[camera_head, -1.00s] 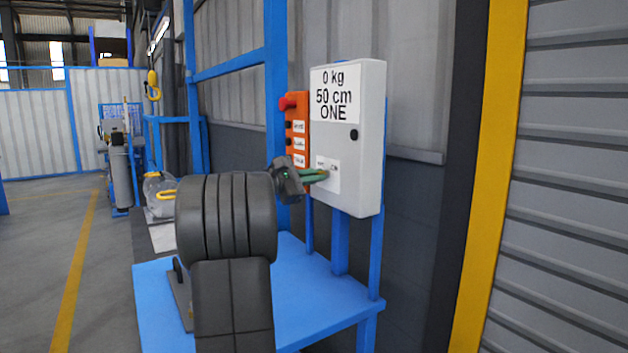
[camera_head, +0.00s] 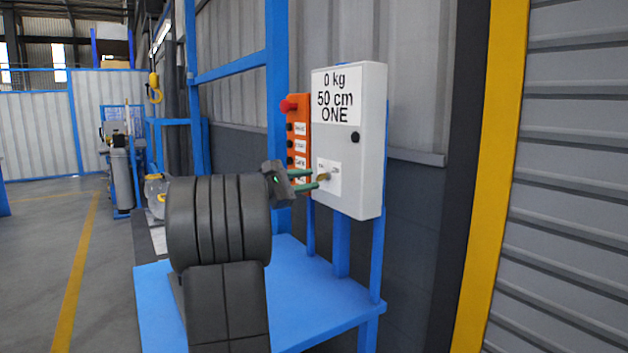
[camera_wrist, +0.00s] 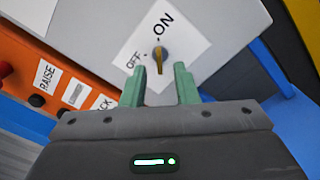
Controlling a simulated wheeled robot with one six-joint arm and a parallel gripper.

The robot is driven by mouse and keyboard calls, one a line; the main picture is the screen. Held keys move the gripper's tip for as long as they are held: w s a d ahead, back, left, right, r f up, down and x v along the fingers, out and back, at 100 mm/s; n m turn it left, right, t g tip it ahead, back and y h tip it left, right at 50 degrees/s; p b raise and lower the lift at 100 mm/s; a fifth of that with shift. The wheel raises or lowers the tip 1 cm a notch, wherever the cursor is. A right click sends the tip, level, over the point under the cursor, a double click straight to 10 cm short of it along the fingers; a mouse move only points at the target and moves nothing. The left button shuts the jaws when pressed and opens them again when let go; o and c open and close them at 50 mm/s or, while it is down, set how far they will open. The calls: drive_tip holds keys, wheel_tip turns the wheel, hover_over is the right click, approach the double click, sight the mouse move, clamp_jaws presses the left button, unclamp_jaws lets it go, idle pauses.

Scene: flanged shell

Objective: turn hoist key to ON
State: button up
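The hoist key (camera_wrist: 160,58) is a small brass key on a white label plate (camera_wrist: 185,35) marked OFF at left and ON at upper right. I cannot tell clearly which mark it points at. In the head view the key (camera_head: 323,177) sits low on the front of the white control box (camera_head: 362,120). My gripper (camera_wrist: 160,85) has two green fingers, spread apart with nothing between them. In the wrist view the key shows just beyond the fingertips, between their lines. In the head view my gripper (camera_head: 314,179) is close in front of the plate.
An orange button panel (camera_head: 299,140) with a red knob stands left of the white box. A blue platform (camera_head: 310,300) lies below, with blue posts behind. A grey shutter and yellow post are at right. Open floor is at left.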

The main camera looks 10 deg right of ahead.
sight(317, 178)
drive_tip(key=v, duration=1.1)
drive_tip(key=x, duration=1.4)
drive_tip(key=shift+a, duration=0.1)
